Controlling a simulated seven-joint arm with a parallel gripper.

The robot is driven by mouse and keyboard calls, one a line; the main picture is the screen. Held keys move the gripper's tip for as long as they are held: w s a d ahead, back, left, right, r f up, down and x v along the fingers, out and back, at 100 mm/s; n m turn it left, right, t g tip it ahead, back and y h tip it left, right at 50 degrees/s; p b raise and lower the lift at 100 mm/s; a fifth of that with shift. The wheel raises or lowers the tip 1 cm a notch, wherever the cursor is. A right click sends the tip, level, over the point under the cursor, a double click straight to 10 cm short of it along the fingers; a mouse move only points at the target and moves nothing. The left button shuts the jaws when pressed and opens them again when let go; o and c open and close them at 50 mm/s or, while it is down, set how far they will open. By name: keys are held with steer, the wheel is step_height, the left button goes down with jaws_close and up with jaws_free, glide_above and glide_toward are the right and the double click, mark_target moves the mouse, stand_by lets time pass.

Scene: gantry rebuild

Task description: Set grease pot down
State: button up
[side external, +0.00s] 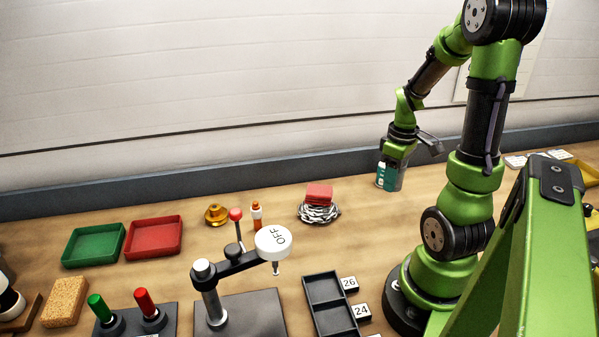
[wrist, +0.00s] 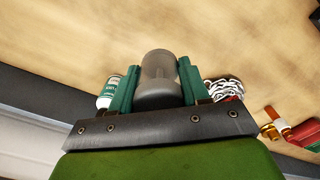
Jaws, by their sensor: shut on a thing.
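My gripper (side external: 390,177) points down at the back of the bench, near the wall, in the side view. In the wrist view its two green fingers (wrist: 155,88) are shut on the grease pot (wrist: 161,78), a grey, smooth, rounded cylinder. The fingers press on opposite sides of the pot. In the side view the pot is small and largely covered by the fingers. I cannot tell whether its base touches the bench.
A green-and-white container (wrist: 104,101) stands close beside one finger. Brass and orange-topped items (side external: 256,215) stand further left. Bare bench (side external: 360,240) lies in front.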

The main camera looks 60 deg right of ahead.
steer(key=w+a+r+n, duration=0.1)
steer(key=w+a+n, duration=0.45)
steer(key=w, duration=0.45)
steer(key=w+a+r+n, duration=0.1)
steer(key=w+a+n, duration=0.3)
steer(key=w+a, duration=0.45)
steer(key=w+a+n, duration=0.4)
steer(key=a, duration=0.6)
steer(key=w+a+n, duration=0.4)
steer(key=a, duration=0.7)
steer(key=shift+n, duration=0.35)
steer(key=f, duration=0.6)
steer(key=shift+w+a, duration=0.1)
steer(key=shift+a, duration=0.15)
steer(key=shift+f, duration=2.2)
steer(key=shift+f, duration=0.15)
steer(key=o, duration=1.1)
steer(key=shift+o, duration=0.2)
